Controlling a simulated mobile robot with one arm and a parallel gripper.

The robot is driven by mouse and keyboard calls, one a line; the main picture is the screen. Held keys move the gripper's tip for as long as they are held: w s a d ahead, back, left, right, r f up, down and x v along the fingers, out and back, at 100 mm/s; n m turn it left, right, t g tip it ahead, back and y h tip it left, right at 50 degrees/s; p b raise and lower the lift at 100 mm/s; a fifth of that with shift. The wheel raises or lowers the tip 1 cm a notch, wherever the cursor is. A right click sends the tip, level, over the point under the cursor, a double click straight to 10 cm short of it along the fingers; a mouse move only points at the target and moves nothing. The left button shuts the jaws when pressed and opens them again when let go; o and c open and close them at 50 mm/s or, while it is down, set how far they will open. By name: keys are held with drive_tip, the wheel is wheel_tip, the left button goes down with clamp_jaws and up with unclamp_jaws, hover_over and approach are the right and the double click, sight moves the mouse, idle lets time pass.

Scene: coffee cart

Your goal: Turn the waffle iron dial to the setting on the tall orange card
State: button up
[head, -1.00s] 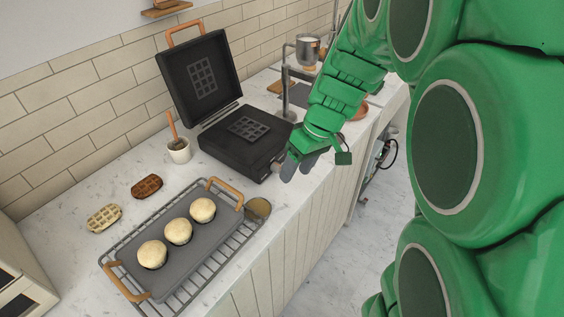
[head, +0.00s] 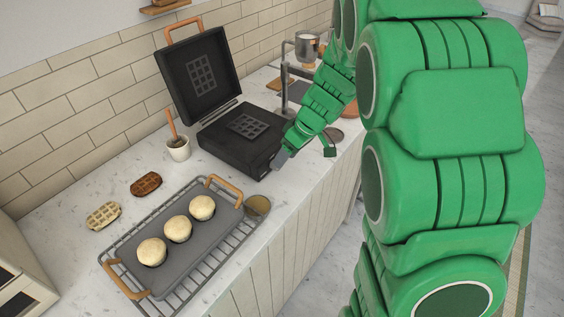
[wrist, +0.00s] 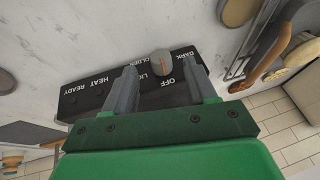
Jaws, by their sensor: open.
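The black waffle iron (head: 222,141) stands on the counter with its lid (head: 183,80) raised. In the wrist view its front panel (wrist: 75,102) carries the words DARK, GOLDEN, LIGHT, OFF, HEAT and READY, some partly covered. The grey round dial (wrist: 160,62) has a thin orange mark; I cannot tell surely which word it points to. My gripper (wrist: 161,72) is open, its fingertips apart on either side of the dial; I cannot tell whether they touch it. In the head view my gripper (head: 279,159) is at the iron's front right corner and hides the dial. No tall orange card shows.
A dark tray (head: 150,287) with several pale round buns sits on a wire rack at the front.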

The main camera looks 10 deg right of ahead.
drive_tip(key=shift+x, duration=1.85)
clamp_jaws()
drive_tip(key=shift+d, duration=0.1)
drive_tip(key=shift+w+d+f+m+g+y, duration=0.1)
drive_tip(key=shift+m+g+y, duration=0.05)
drive_tip(key=shift+g+y, duration=0.4)
drive_tip(key=shift+w+d+f+m+g+y, duration=0.1)
drive_tip(key=shift+m+g+y, duration=0.05)
drive_tip(key=shift+g+y, duration=0.35)
drive_tip(key=shift+w+d+f+m+g+y, duration=0.1)
drive_tip(key=shift+m+g+y, duration=0.15)
drive_tip(key=shift+g+y, duration=0.5)
drive_tip(key=shift+w+d+f+m+g+y, duration=0.1)
drive_tip(key=shift+m+g+y, duration=0.15)
drive_tip(key=shift+g+y, duration=0.45)
drive_tip(key=shift+y, duration=0.3)
